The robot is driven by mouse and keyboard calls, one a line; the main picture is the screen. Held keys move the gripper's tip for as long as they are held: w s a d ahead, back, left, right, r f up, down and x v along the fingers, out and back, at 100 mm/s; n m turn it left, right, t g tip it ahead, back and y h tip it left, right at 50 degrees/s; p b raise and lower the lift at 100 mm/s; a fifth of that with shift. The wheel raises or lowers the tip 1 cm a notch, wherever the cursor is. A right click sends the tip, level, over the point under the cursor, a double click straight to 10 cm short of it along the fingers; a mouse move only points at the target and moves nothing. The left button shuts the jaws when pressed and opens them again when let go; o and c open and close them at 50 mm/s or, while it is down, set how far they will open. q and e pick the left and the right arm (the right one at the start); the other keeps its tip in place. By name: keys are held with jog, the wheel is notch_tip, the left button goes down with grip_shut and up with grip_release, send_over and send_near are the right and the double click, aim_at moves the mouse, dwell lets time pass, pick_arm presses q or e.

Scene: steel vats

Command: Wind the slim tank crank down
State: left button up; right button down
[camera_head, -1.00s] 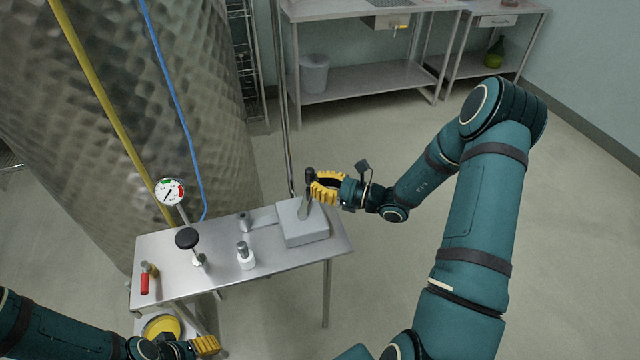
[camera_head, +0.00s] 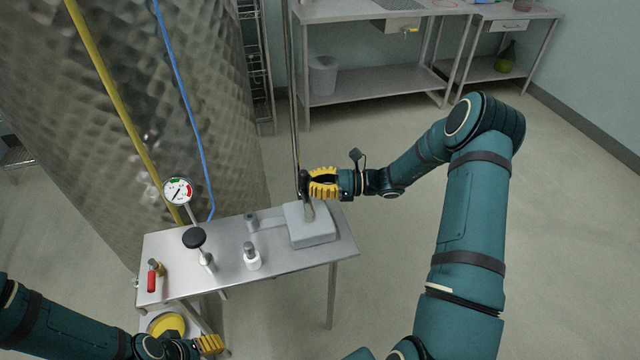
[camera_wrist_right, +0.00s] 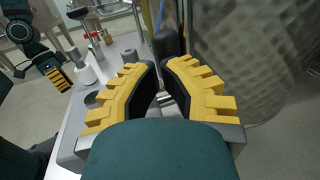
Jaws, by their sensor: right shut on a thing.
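The crank is a metal arm (camera_head: 309,209) with a black handle (camera_head: 304,180), mounted on a pale grey box (camera_head: 313,228) at the right end of the steel table. My right gripper (camera_head: 311,187) is shut on the crank's handle above the box. My left gripper (camera_head: 214,345) is low at the bottom left, beside the table and away from the crank. Whether its fingers are open is unclear.
The steel table (camera_head: 280,275) also bears a black knob (camera_head: 194,238), a white-based fitting (camera_head: 252,260), a red-handled valve (camera_head: 152,278) and a dial gauge (camera_head: 178,191). A large steel vat (camera_head: 190,90) stands behind. The floor at right is clear.

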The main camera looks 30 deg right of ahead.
pick_arm(q)
jog(key=shift+r, duration=0.15)
pick_arm(e)
jog(key=shift+w+a+g, duration=0.3)
jog(key=shift+a, duration=0.2)
dwell(0.4)
